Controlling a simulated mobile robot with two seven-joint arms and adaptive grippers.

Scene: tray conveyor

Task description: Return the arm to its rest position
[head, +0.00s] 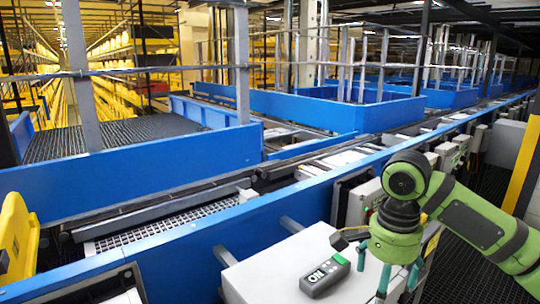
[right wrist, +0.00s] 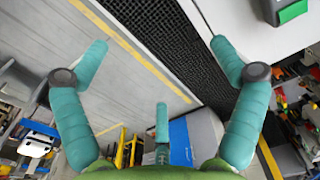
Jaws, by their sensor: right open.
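My right arm comes in from the right in the head view, green with dark joints. My right gripper (head: 398,284) hangs at its end with teal fingers pointing down, beside the right part of the white box top. In the right wrist view the gripper (right wrist: 159,62) has its teal fingers spread wide, with nothing between them. A dark grey device marked ON, with a green end (head: 325,274), lies on the white box, left of the gripper and apart from it. Its green part (right wrist: 292,11) shows at the top right of the wrist view. My left gripper is not in view.
The white box (head: 268,272) stands at the near side of the blue conveyor (head: 190,243), which runs from lower left to upper right. Grey switch boxes line its side. A yellow-black post (head: 522,165) stands at the right. Dark grating floor lies below the arm.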

